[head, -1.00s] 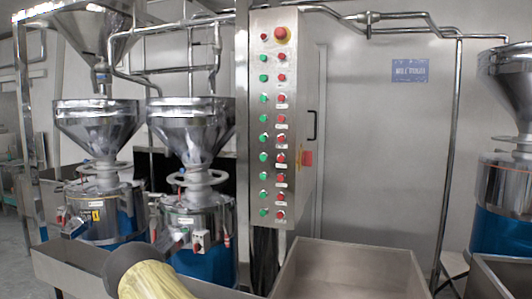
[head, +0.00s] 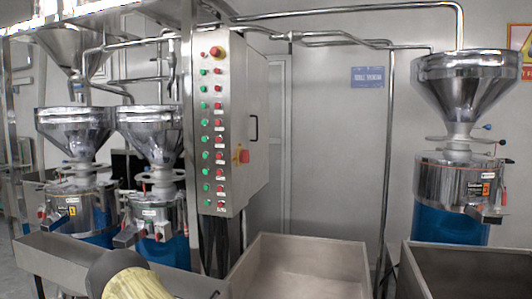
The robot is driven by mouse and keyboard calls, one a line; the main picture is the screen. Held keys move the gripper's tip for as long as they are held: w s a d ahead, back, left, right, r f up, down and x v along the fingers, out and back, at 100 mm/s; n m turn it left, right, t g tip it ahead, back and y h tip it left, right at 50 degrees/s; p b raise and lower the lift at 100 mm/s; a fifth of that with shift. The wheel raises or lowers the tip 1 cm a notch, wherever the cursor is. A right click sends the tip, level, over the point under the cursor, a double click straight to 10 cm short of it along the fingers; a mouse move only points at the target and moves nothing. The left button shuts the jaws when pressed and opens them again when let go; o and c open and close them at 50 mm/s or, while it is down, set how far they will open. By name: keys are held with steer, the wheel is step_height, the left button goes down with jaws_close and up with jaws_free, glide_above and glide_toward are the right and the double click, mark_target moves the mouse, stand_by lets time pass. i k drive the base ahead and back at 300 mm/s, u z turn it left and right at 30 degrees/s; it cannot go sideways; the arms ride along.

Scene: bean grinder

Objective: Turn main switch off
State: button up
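A steel control cabinet (head: 258,95) stands left of the middle in the head view. On its right side face is a red rotary switch on a yellow plate (head: 241,154), which looks like the main switch. Its exact handle angle is too small to tell. A black door handle (head: 255,128) sits just above and right of it. The cabinet's front carries columns of green and red buttons, with a larger red knob (head: 217,52) at the top. My gripper is not in view, and nothing is touching the switch.
Steel bins with raised rims stand low in front, one below the cabinet's right (head: 300,240) and one at the lower right (head: 470,246). Grinders with funnel hoppers stand at left (head: 150,135) and right (head: 462,85). Pipes run overhead and down the wall.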

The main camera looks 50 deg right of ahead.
mark_target(244, 156)
steer(key=z, duration=1.1)
